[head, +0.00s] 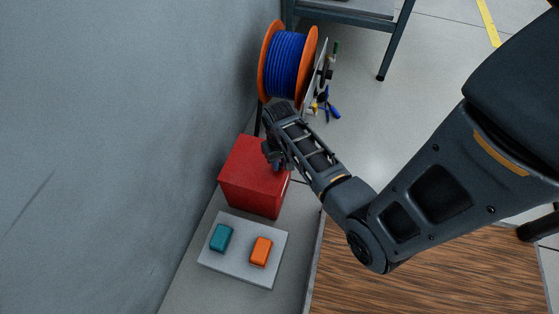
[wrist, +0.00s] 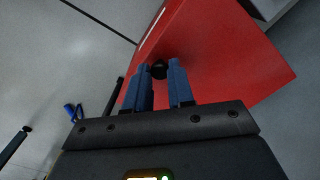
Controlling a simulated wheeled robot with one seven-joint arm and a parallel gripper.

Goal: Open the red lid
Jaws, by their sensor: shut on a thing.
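A red box with a flat red lid (head: 252,160) stands on the grey surface by the wall, left of centre in the head view. In the wrist view the red face (wrist: 225,50) fills the upper right, with a small black knob (wrist: 159,69) on it. My gripper (wrist: 161,72) is at the knob, its two blue fingers on either side of it, shut on it. In the head view my gripper (head: 276,165) is at the box's right side, and my wrist hides the contact. The lid looks closed in the head view.
A grey board (head: 243,262) with a teal block (head: 221,237) and an orange block (head: 261,251) lies in front of the box. A blue cable spool (head: 284,65) with orange flanges stands behind. Blue-handled pliers (head: 331,110) are beside it. A wooden surface (head: 420,280) is at lower right.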

